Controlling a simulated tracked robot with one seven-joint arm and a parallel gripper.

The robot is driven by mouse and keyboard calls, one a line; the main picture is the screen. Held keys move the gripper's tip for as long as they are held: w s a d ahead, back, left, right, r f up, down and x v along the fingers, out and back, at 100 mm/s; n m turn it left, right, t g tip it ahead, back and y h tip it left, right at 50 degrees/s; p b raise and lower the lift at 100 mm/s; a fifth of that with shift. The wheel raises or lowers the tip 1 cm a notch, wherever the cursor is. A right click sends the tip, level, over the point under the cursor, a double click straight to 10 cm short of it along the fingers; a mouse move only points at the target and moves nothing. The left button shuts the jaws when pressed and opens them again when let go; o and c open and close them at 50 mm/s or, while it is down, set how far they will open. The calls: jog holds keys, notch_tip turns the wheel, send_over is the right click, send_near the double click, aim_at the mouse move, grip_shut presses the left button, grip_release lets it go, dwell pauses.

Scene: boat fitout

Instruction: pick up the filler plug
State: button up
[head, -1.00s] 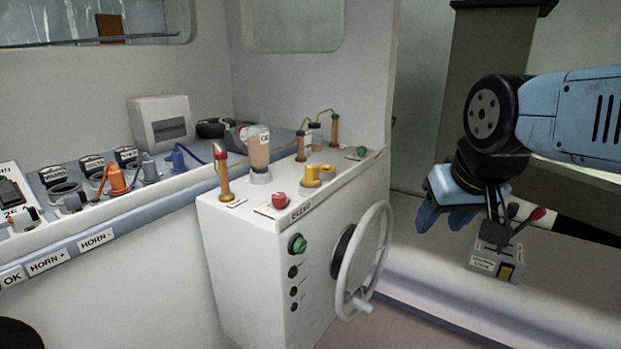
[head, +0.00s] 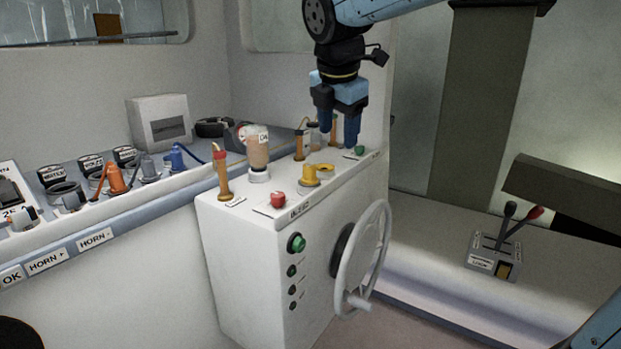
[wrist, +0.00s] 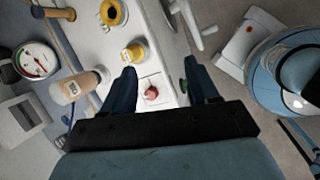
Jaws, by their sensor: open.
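The yellow plug (head: 310,176), which I take for the filler plug, stands upright on the white console top. In the wrist view the yellow plug (wrist: 133,52) is just beyond the left fingertip, with the ring-shaped fitting (wrist: 113,12) farther up. In the wrist view, a red knob (wrist: 151,93) shows between the open fingers (wrist: 161,74). Nothing touches the plug.
A labelled bottle (head: 258,150), brass-coloured posts (head: 223,175) and a red knob (head: 278,200) crowd the console top around the plug. A handwheel (head: 368,260) is on the console's side. A lever box (head: 494,256) sits on the ledge at right.

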aim_at(309, 165)
jog(key=w+a+r+n, duration=0.1)
jog(key=w+a+n, duration=0.3)
jog(key=a+n, duration=0.25)
jog(key=shift+n, duration=0.55)
jog(key=x, duration=1.3)
jog(key=shift+w+d+f, duration=0.15)
jog(key=shift+d+f, duration=0.05)
jog(key=shift+d, duration=0.1)
jog(key=shift+c, duration=0.2)
jog(key=c, duration=0.9)
jog(key=shift+r, duration=0.1)
